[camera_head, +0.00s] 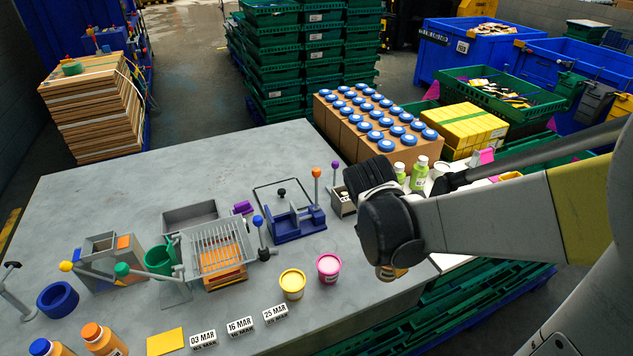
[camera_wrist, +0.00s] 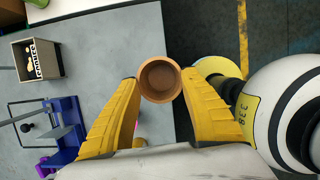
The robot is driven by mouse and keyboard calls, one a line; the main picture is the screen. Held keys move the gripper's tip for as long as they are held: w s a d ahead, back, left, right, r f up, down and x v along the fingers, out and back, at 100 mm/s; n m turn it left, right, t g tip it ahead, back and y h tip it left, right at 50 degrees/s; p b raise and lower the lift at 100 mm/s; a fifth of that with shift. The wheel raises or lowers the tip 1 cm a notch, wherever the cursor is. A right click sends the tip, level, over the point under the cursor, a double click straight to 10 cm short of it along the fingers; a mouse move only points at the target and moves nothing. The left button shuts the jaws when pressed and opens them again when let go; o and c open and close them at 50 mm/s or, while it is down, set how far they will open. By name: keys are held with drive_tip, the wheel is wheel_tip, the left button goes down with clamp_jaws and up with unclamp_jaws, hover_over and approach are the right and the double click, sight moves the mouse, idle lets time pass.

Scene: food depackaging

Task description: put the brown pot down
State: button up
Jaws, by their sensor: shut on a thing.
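The brown pot (camera_wrist: 160,84) sits between the yellow fingers of my gripper (camera_wrist: 159,76) in the wrist view, with its round opening facing the camera and looking empty. My gripper is shut on it. In the head view only a small brown part of the pot (camera_head: 385,273) shows below my dark wrist, and the fingers are mostly hidden. The pot appears close to the right edge of the grey table (camera_head: 120,190). In the wrist view it overlaps that edge. I cannot tell how high it is above the surface.
A pink tub (camera_head: 328,267) and a yellow tub (camera_head: 292,284) stand left of the pot. Date cards (camera_head: 240,327) lie nearer the front edge. A blue fixture (camera_head: 296,222) and a small grey box (camera_head: 343,201) stand farther back. Bare table shows between the tubs and the pot.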

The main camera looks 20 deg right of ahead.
drive_tip(key=shift+w+a+f+b, duration=0.2)
drive_tip(key=shift+w+f+b, duration=0.85)
drive_tip(key=shift+w+f, duration=1.4)
drive_tip(key=shift+w+a+f+b, duration=0.2)
drive_tip(key=shift+w+f+b, duration=0.8)
drive_tip(key=shift+w+f, duration=1.4)
drive_tip(key=shift+s, duration=0.1)
drive_tip(key=shift+f, duration=0.2)
drive_tip(key=o, duration=1.3)
drive_tip(key=shift+c, duration=0.2)
drive_tip(key=shift+r, duration=0.15)
